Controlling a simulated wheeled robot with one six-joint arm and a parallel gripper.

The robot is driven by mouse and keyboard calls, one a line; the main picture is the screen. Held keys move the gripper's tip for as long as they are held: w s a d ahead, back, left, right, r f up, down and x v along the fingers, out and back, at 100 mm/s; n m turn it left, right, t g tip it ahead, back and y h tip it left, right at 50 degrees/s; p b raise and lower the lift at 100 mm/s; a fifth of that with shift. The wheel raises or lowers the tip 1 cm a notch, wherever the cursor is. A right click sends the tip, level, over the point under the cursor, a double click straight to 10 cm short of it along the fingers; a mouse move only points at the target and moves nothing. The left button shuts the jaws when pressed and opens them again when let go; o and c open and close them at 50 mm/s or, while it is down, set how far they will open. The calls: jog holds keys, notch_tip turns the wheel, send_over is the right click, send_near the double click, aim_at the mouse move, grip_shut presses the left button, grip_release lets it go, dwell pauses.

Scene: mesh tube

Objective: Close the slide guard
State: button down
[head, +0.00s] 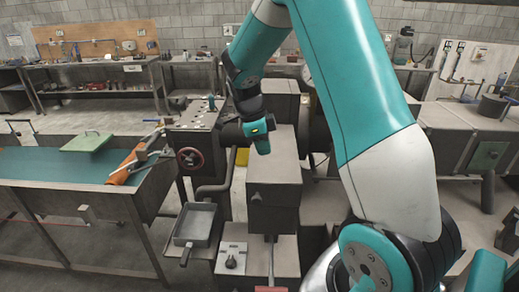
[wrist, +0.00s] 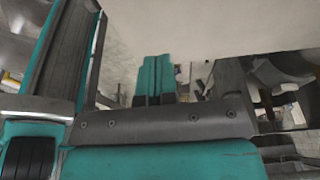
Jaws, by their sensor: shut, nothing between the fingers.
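My gripper (head: 263,147) is at the upper middle of the head view, beside the upper part of a grey machine, pointing down. It is shut and empty. In the wrist view, two teal fingers (wrist: 157,80) sit close together before a pale surface. A grey box-shaped housing (head: 274,185) with a small knob on its front stands just below and right of my gripper. I cannot tell for certain which part is the slide guard, nor whether it is open. Whether my gripper touches the machine is also unclear.
A grey tray (head: 195,227) juts out below. A teal-topped table (head: 50,166) with a green lid (head: 87,142) is at the left. Workbenches (head: 100,75) line the back wall.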

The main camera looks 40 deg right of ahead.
jog(key=w+a+f+b, duration=0.4)
jog(key=f+b, duration=0.2)
jog(key=shift+a, duration=0.15)
jog(key=shift+w+f, duration=0.1)
dwell(0.5)
jog(key=w+a+r, duration=0.2)
jog(key=r, duration=0.3)
jog(key=w+a+r, duration=0.3)
jog(key=r, duration=0.3)
jog(key=shift+p, duration=0.35)
jog(key=s+a+f+n+y+b, duration=0.2)
jog(key=s+a+n, duration=0.4)
jog(key=s+n, duration=0.4)
jog(key=s+a+f+n+t+y+b, duration=0.1)
jog(key=s+a+f+n+y+b, duration=0.1)
jog(key=s+a+f+n+b, duration=0.2)
jog(key=s+a+f+n+t+y+b, duration=0.1)
jog(key=s+a+f+n+y+b, duration=0.1)
jog(key=s+a+n, duration=0.8)
jog(key=s+n+b, duration=0.1)
jog(key=s+n, duration=0.5)
jog(key=n, duration=0.4)
jog(key=shift+s+f, duration=0.2)
jog(key=shift+f, duration=0.2)
